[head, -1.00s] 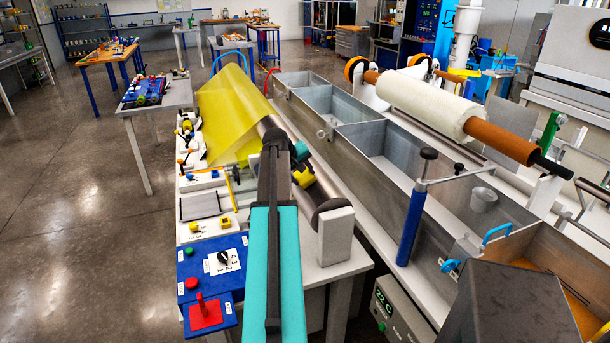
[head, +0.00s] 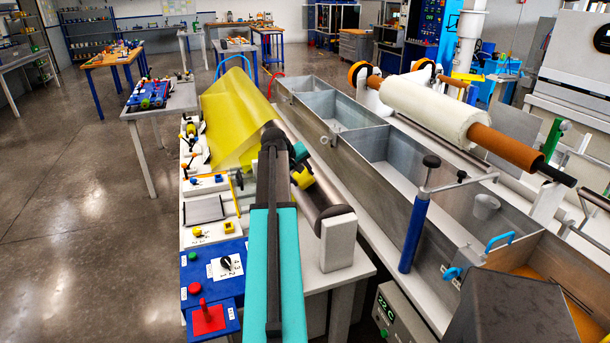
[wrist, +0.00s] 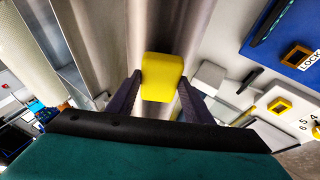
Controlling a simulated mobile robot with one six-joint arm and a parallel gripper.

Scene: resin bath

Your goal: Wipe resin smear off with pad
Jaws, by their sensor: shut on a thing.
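My gripper (wrist: 160,92) is shut on a yellow pad (wrist: 162,75), one dark finger on each side of it. The pad also shows in the head view (head: 302,177), beside the grey metal roller (head: 325,196). In the wrist view the pad lies in front of the roller's shiny surface (wrist: 155,25). I cannot tell if it touches. I cannot make out a resin smear; part of the roller is hidden by my arm.
A pale end block (head: 338,243) stands at the roller's near end. A blue control panel (head: 212,268) with a red lever lies left of my arm. To the right are a long metal trough (head: 400,205) and a blue post (head: 413,228).

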